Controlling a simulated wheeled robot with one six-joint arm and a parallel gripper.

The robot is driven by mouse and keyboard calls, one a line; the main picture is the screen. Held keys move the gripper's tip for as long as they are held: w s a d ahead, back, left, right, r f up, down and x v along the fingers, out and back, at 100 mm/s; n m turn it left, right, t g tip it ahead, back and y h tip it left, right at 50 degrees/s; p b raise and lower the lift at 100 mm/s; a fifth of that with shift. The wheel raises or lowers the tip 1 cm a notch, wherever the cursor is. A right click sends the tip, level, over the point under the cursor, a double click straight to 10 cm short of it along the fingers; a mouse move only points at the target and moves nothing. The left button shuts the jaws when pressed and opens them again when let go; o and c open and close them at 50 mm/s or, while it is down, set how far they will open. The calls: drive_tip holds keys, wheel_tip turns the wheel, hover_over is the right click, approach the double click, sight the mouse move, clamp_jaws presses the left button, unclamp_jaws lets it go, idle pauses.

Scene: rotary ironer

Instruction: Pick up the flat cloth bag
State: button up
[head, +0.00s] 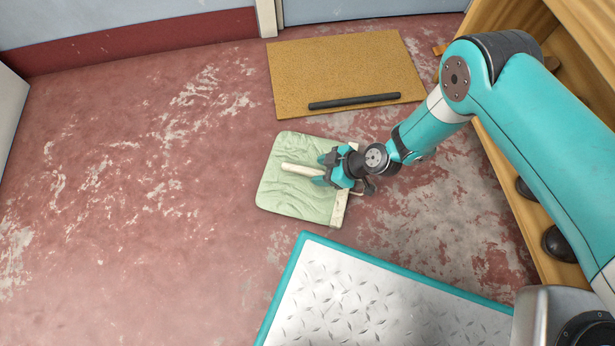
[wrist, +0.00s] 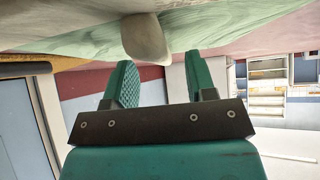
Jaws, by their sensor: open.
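The flat cloth bag (head: 282,198) is pale green and lies on the red floor in the head view. A cream handle-like strip (head: 298,170) runs across its middle, and a cream band edges its right side. My gripper (head: 324,170) is over the right part of the bag, its fingers at the strip's right end. In the wrist view, the bag (wrist: 50,30) fills the top. A rounded cream end (wrist: 147,38) sits near the gap between the two open teal fingertips (wrist: 160,70). I cannot tell whether they touch it.
A tan mat (head: 340,65) with a dark bar (head: 354,101) on it lies behind the bag. A teal-edged metal plate (head: 370,300) is in front. A wooden shelf unit (head: 540,215) stands at right. The floor to the left is clear.

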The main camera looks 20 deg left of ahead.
drive_tip(key=shift+a+f, duration=0.4)
clamp_jaws()
